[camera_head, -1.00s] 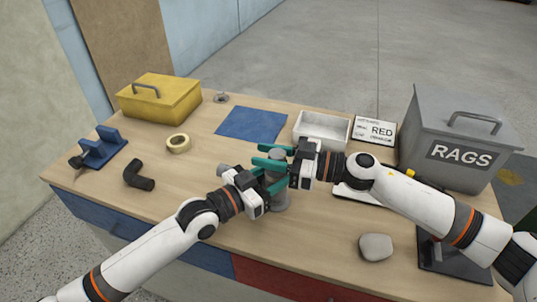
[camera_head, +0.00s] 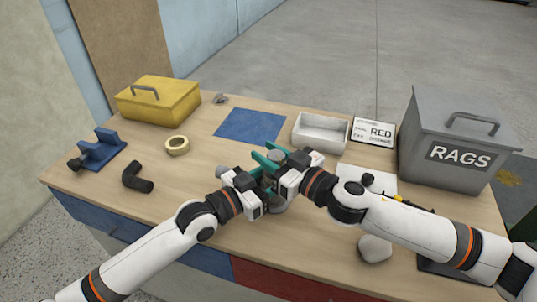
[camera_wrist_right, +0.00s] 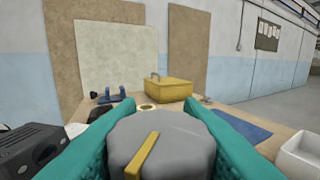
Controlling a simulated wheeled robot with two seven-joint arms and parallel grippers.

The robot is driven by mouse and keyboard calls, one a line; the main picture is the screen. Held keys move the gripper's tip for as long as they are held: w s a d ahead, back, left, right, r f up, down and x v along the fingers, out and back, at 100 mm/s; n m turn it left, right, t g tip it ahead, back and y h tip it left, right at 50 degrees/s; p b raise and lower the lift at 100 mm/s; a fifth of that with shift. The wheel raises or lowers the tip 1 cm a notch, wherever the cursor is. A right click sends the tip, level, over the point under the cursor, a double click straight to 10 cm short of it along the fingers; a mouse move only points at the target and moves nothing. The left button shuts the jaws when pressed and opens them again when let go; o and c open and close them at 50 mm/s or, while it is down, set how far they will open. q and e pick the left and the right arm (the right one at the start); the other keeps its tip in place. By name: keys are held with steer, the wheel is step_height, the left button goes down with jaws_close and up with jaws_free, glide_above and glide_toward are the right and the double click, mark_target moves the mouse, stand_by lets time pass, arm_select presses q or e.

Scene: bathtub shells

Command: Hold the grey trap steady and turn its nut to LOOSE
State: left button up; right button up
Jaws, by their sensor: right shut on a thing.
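The grey trap (camera_head: 278,206) stands upright on the bench, largely hidden behind my two grippers. Its grey nut (camera_head: 275,156) is at the top. In the right wrist view the nut (camera_wrist_right: 185,138) fills the lower middle and carries a yellow bar, slanting toward the lower left. My right gripper (camera_head: 272,158) is shut on the nut, a teal finger on each side. My left gripper (camera_head: 267,184) is at the trap's body below the nut. Its fingers are mostly hidden, so its grip cannot be made out. No LOOSE marking is readable.
A grey RAGS bin (camera_head: 450,140) stands at right, a white tray (camera_head: 320,143) and RED card (camera_head: 373,132) behind. A grey stone (camera_head: 375,248) lies under my right arm. A black elbow (camera_head: 137,178), tape roll (camera_head: 177,145) and yellow box (camera_head: 158,103) are at left.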

steer(key=shift+d+m+t+h, duration=0.1)
steer(key=shift+m+t+h, duration=0.3)
steer(key=shift+t, duration=0.1)
steer(key=o, duration=1)
steer(key=v, duration=1.2)
